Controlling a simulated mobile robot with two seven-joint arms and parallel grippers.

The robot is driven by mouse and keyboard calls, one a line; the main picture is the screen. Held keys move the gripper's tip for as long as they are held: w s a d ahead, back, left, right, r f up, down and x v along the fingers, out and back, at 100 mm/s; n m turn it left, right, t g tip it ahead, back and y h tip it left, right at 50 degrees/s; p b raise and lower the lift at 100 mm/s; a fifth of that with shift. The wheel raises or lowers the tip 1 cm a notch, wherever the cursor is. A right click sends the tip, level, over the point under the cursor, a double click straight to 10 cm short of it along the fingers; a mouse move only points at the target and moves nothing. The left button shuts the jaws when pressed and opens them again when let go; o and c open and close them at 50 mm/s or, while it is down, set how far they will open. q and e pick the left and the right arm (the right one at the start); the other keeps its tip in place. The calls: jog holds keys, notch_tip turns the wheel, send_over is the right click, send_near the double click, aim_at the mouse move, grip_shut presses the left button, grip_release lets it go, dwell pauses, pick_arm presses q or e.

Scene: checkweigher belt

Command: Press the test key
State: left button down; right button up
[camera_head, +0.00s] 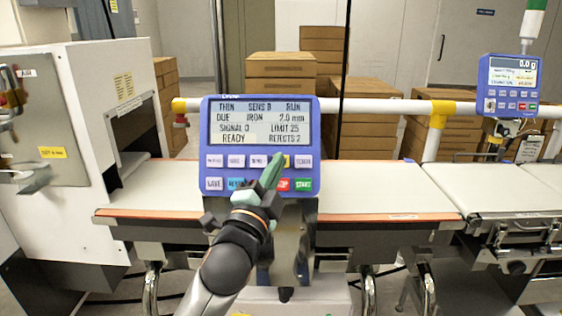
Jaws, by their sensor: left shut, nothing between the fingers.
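The blue control panel (261,148) stands in the middle of the head view. Its screen (261,122) reads THIN, SENS B, RUN, DUE IRON 2.0 mm, SIGNAL 0, LIMIT 25, READY, REJECTS 2. Two rows of keys sit below it. A yellow key (287,161) in the upper row is partly covered by my fingers, and its label cannot be read, so I cannot tell whether it is the test key. My left gripper (273,160) is shut and empty, its green fingertips in front of the panel beside the yellow key. I cannot tell whether they touch it. My right gripper is not in view.
The red STOP key (283,184) and green START key (303,184) lie just right of my fingers. A belt (380,203) runs behind the panel from the white machine (70,150). A second blue panel (509,82) stands at right. Cartons (281,75) are stacked behind.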

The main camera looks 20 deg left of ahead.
pick_arm(q)
jog(key=shift+w, duration=0.1)
dwell(0.5)
jog(key=shift+w+a+f, duration=0.1)
jog(key=shift+w+f, duration=0.1)
jog(key=shift+w, duration=0.05)
jog(key=shift+w+a+f, duration=0.1)
jog(key=shift+w+f, duration=0.1)
jog(key=shift+w, duration=0.2)
dwell(0.8)
jog(key=shift+s, duration=0.1)
jog(key=shift+s+d+r+p, duration=0.2)
jog(key=shift+s+r+p, duration=0.15)
jog(key=shift+s+p, duration=0.3)
jog(key=shift+s+d+r+p, duration=0.2)
jog(key=shift+s+r+p, duration=0.25)
jog(key=shift+s, duration=0.25)
jog(key=shift+s+d+r+p, duration=0.3)
jog(key=shift+s+p, duration=0.2)
jog(key=shift+s, duration=0.25)
jog(key=shift+s+d+r+p, duration=0.15)
jog(key=shift+s+r+p, duration=0.3)
jog(key=shift+s, duration=0.25)
